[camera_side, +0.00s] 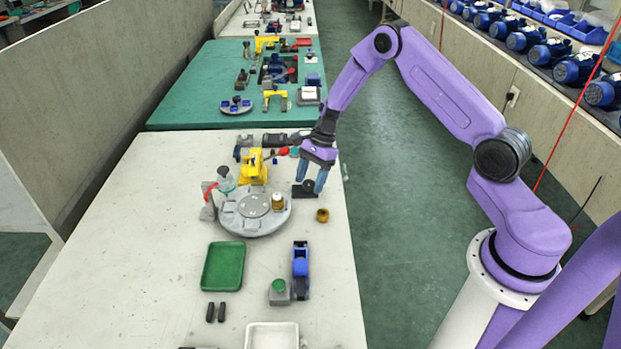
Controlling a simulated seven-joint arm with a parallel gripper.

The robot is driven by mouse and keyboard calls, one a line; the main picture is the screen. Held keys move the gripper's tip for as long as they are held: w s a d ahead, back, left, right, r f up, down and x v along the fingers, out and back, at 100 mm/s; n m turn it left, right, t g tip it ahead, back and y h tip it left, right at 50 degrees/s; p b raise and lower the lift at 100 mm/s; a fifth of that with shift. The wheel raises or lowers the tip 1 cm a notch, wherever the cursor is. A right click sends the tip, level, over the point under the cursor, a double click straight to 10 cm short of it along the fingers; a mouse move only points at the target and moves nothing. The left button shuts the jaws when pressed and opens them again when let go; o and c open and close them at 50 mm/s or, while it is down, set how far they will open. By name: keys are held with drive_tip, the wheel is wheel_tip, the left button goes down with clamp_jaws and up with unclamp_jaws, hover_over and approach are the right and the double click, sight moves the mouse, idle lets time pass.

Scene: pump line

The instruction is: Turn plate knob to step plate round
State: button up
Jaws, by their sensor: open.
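A brass piece (322,215) stands right of the plate. A yellow press-like device (253,168) is behind it, and a bottle on a stand (225,180) is at its left. A green tray (222,266) and a blue device (300,262) lie in front. The table's left front is clear.

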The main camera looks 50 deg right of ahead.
drive_tip(key=c, duration=1)
drive_tip(key=n+g, duration=0.1)
drive_tip(key=n, duration=0.3)
drive_tip(key=shift+w+n+g, duration=0.15)
drive_tip(key=shift+n+g, duration=0.25)
drive_tip(key=n, duration=0.2)
drive_tip(key=n+g+h, duration=0.1)
drive_tip(key=n, duration=0.1)
drive_tip(key=shift+w+a+n, duration=0.1)
drive_tip(key=shift+a+n, duration=0.05)
drive_tip(key=shift+n, duration=0.15)
drive_tip(key=n+g+h, duration=0.1)
drive_tip(key=n, duration=0.3)
drive_tip(key=shift+a+h, duration=0.1)
drive_tip(key=shift+h, duration=0.3)
drive_tip(key=shift+n+g+h, duration=0.4)
drive_tip(key=shift+n+h, duration=0.4)
drive_tip(key=shift+n, duration=1.3)
